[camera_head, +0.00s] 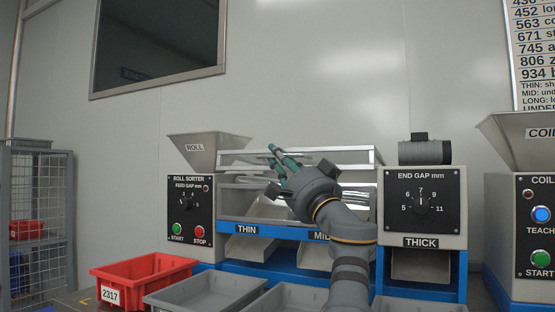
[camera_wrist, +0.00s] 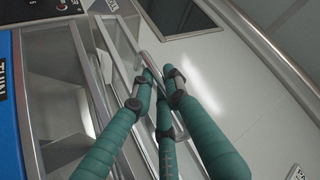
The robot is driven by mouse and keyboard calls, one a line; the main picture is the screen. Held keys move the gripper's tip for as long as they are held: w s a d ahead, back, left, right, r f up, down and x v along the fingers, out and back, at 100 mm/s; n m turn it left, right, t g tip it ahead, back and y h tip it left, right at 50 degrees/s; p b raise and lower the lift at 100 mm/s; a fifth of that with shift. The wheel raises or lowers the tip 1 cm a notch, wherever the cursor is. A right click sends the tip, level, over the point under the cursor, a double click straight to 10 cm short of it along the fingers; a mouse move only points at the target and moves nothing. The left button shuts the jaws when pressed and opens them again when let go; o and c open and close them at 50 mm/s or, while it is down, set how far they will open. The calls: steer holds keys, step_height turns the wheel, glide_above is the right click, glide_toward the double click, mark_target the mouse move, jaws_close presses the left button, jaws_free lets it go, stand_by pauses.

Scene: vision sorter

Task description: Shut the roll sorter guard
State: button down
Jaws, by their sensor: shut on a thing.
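The roll sorter (camera_head: 190,209) stands in the middle of the head view, with a ROLL hopper, a feed gap dial, and START and STOP buttons. Its guard (camera_head: 345,150) is a pale metal frame with clear panels, standing raised above the sorter bed, so the bed shows below it. My gripper (camera_head: 278,162) is at the guard's upper front bar, left of its middle. In the wrist view my green fingers (camera_wrist: 160,78) are closed around a thin metal handle bar (camera_wrist: 145,52) of the guard. My arm hides part of the guard and bed.
THIN, MID and THICK chutes line the sorter front. A red crate (camera_head: 150,272) and grey trays (camera_head: 208,293) stand before it. The END GAP box (camera_head: 422,208) is at right, the coil machine (camera_head: 519,230) farther right. A wall is behind.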

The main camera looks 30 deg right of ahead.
steer(key=c, duration=1.7)
jaws_free()
steer(key=shift+s, duration=0.1)
steer(key=shift+s+f, duration=0.35)
steer(key=shift+s, duration=0.05)
steer(key=v, duration=1.1)
steer(key=shift+r, duration=0.15)
